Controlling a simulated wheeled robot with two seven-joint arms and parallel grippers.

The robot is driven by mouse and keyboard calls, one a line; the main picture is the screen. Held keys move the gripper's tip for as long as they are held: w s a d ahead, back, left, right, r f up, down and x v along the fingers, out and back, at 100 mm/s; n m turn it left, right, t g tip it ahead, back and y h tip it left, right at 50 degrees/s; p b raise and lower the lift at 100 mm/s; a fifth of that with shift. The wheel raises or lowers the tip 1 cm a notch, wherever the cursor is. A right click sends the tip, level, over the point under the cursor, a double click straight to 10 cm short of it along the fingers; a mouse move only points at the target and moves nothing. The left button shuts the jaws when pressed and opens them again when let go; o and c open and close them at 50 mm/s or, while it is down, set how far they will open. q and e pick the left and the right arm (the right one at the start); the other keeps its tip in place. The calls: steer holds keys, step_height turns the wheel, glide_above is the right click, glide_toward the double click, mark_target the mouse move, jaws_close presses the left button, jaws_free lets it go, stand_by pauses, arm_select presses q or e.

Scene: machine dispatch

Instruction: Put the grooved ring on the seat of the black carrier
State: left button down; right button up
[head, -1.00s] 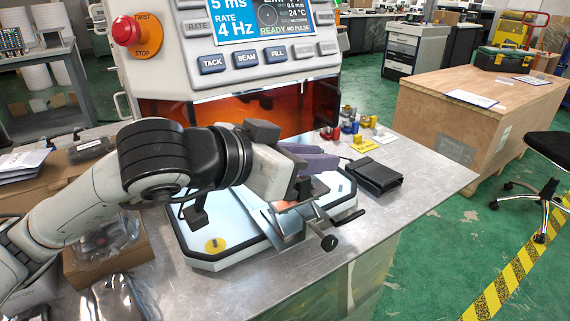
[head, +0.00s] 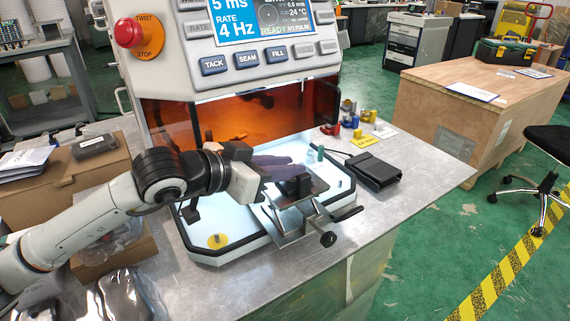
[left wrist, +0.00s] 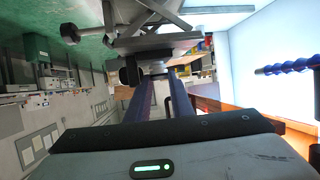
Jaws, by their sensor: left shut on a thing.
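My left gripper (head: 298,167) reaches in from the left over the metal stand (head: 292,220) in the work tray. Its purple fingers also show in the left wrist view (left wrist: 160,82). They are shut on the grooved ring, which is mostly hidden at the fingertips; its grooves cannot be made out. The black carrier (head: 293,187) stands on the stand's plate, just below and in front of the fingertips in the head view. In the left wrist view a dark block (left wrist: 131,74) shows near the fingertips. Whether the ring touches the carrier cannot be told. My right gripper is not in view.
The machine's orange window (head: 240,125) and button panel rise close behind the tray (head: 205,252). A teal piece (head: 320,154) stands at the tray's back. A black box (head: 374,171) lies right of the tray. Several small coloured parts (head: 369,140) sit farther back.

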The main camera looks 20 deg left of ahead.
arm_select(q)
steer(key=shift+f+b, duration=0.2)
steer(key=shift+b, duration=0.2)
steer(key=c, duration=1.8)
jaws_free()
steer(key=shift+c, duration=0.2)
steer(key=shift+r, duration=0.1)
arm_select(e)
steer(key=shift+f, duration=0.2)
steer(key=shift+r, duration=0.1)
arm_select(q)
steer(key=shift+r+p, duration=0.15)
steer(key=shift+p, duration=0.2)
steer(key=b+v, duration=0.6)
steer(key=v, duration=0.5)
steer(key=shift+s+a, duration=0.25)
steer(key=shift+s, duration=0.1)
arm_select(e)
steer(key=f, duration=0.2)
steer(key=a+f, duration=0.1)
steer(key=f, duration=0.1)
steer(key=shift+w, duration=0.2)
